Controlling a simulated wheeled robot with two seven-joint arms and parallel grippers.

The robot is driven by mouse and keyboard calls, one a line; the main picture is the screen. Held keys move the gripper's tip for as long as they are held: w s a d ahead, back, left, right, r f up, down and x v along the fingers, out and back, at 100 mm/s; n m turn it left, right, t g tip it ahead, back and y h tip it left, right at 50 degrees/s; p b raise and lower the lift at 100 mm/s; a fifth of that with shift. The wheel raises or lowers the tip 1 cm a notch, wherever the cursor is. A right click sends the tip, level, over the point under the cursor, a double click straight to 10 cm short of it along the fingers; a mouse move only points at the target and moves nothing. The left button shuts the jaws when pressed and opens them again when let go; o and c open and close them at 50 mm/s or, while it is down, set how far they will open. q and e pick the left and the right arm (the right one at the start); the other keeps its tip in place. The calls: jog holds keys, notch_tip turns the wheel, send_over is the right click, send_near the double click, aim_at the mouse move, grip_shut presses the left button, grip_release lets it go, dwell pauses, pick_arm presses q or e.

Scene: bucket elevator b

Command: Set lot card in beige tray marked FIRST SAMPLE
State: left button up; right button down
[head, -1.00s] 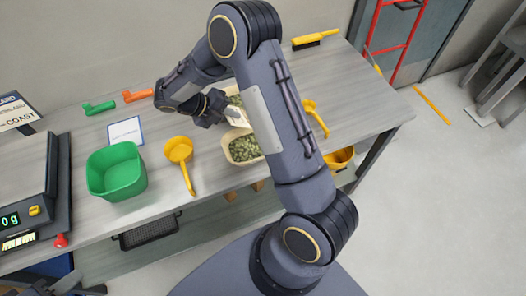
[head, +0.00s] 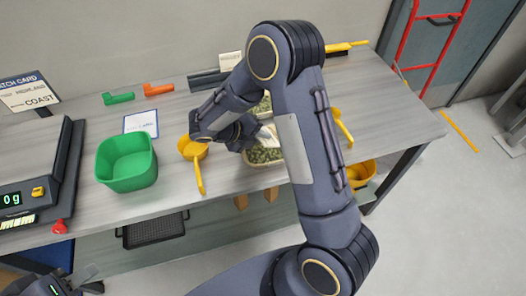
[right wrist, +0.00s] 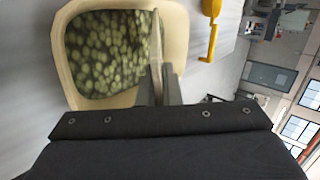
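My right gripper (head: 252,138) is shut on a thin pale card (head: 267,136), the lot card, at the near beige tray (head: 262,163). In the right wrist view the card (right wrist: 156,55) shows edge-on between the fingers (right wrist: 165,85), over the tray's green pellet-like contents near its rim (right wrist: 180,40). I cannot tell whether it touches the contents. A second beige tray (head: 264,102) lies behind, partly hidden by my right arm. No FIRST SAMPLE mark is readable. My left gripper (head: 58,287) is at the bottom left edge, mostly cut off.
A yellow scoop (head: 193,150) and a green bin (head: 127,162) stand left of the trays. A blue-bordered sheet (head: 141,122) lies behind. A small sign (head: 230,60) stands at the back. A scale (head: 35,190) is at far left. Another yellow scoop (head: 340,122) lies right.

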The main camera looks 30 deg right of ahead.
jog(key=shift+f, duration=1.45)
pick_arm(q)
jog(key=shift+f, duration=0.45)
pick_arm(e)
jog(key=c, duration=1.8)
grip_release()
